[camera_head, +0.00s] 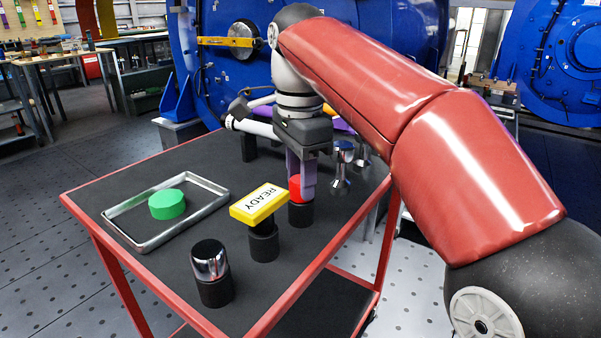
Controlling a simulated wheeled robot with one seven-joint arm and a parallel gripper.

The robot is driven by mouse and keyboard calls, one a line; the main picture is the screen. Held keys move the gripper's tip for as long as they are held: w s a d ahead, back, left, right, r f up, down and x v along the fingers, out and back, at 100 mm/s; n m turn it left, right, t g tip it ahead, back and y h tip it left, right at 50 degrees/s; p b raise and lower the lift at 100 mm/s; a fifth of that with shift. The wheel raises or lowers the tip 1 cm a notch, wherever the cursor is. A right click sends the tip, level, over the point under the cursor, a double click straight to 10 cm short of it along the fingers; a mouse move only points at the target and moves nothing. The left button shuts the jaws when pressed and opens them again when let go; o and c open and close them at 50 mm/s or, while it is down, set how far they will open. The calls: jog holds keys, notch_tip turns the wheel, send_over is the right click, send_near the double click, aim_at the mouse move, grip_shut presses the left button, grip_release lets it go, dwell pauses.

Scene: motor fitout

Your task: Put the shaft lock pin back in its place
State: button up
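My gripper (301,188) points straight down over the right part of the black-topped, red-framed cart (150,250). Its purple fingers are at a red-topped piece (295,188) in a black round holder (300,215). The fingers partly cover the red top, and the gap between them is hidden. I cannot tell whether they grip it. No piece is labelled as the shaft lock pin; the red-topped piece may be it. A large blue motor housing (215,85) stands behind the cart, with a yellow bar (215,41) on its face.
A yellow READY block (260,203) sits on a black stand left of my gripper. A chrome-topped cylinder (209,262) stands at the front. Chrome pieces (341,180) stand right of my gripper.

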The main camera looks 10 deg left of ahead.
jog(key=o, duration=0.5)
notch_tip(320, 180, up, 8)
jog(key=p, duration=0.3)
jog(key=shift+f, duration=0.1)
jog(key=s+d+f+n+t, duration=0.2)
jog(key=s+d+f+n, duration=0.15)
jog(key=d, duration=0.45)
jog(key=s+d+f+n+t, duration=0.15)
jog(key=d+f, duration=0.25)
jog(key=d, duration=0.5)
jog(key=s+d+f+n, duration=0.1)
jog(key=s+d+f, duration=0.2)
jog(key=f, duration=0.1)
jog(key=s+d+f+n+t, duration=0.1)
jog(key=s+d+f+n, duration=0.1)
jog(key=f, duration=0.3)
jog(key=s+d+f+n+t, duration=0.1)
jog(key=s+d+f+n, duration=0.1)
jog(key=s+d+f, duration=0.2)
jog(key=shift+s+f, duration=0.4)
jog(key=shift+f, duration=0.35)
